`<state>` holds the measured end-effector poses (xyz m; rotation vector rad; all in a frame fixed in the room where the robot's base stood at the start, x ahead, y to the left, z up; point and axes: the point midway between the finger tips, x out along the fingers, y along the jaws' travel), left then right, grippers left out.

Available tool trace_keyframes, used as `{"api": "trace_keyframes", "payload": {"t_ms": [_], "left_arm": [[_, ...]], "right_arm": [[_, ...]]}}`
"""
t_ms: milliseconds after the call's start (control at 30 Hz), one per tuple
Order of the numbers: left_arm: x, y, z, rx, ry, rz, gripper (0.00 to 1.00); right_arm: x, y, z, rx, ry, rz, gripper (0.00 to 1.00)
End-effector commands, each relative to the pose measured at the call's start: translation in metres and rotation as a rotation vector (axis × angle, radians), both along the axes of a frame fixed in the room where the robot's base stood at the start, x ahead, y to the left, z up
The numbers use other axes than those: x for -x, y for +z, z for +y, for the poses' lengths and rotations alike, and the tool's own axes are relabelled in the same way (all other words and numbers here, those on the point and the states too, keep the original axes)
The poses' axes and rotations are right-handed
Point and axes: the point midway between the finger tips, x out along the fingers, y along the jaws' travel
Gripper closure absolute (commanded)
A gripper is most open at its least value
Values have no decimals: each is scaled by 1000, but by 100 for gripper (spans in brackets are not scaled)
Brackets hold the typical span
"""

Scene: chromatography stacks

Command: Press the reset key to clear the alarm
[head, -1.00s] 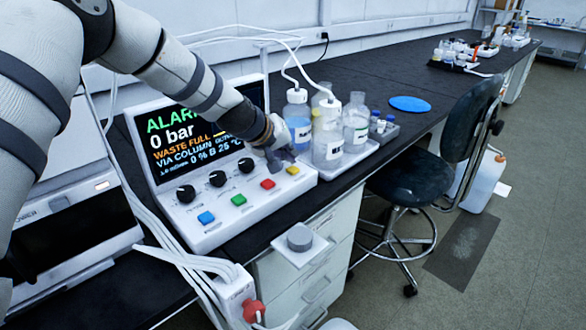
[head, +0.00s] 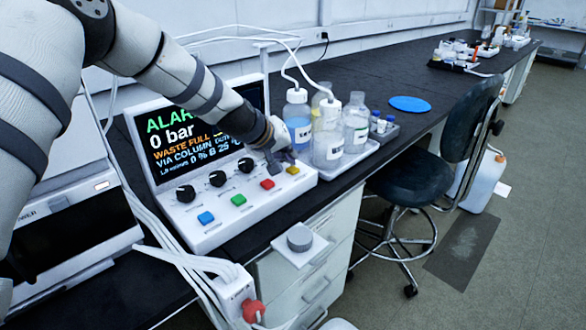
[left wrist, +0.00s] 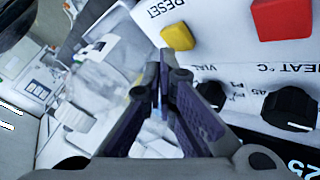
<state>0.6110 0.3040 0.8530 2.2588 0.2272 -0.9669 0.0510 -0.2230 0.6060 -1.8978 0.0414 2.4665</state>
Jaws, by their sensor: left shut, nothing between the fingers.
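The yellow reset key (head: 293,170) is at the right end of the row of keys on the white instrument console (head: 240,222). In the left wrist view the yellow key (left wrist: 177,36) has RESET printed beside it. My left gripper (head: 281,166) is shut and empty, just beside the yellow key. In the left wrist view its fingertips (left wrist: 165,60) lie close to the key's edge; I cannot tell whether they touch it. The screen (head: 170,135) shows ALARM text, cut off by my arm, with 0 bar and WASTE FULL. My right gripper is not in view.
Red (head: 267,184), green (head: 238,199) and blue (head: 206,217) keys and black knobs (head: 186,193) share the panel. Bottles (head: 328,150) with tubing stand in a tray right of the console. A grey round button (head: 299,237) sits below the front edge.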

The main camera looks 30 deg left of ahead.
Motion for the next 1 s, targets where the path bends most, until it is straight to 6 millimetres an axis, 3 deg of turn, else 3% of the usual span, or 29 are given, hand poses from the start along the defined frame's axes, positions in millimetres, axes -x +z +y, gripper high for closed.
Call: {"api": "trace_keyframes", "payload": {"t_ms": [1000], "left_arm": [[0, -11, 0, 0, -2, 1, 100]], "right_arm": [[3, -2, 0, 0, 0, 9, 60]]}}
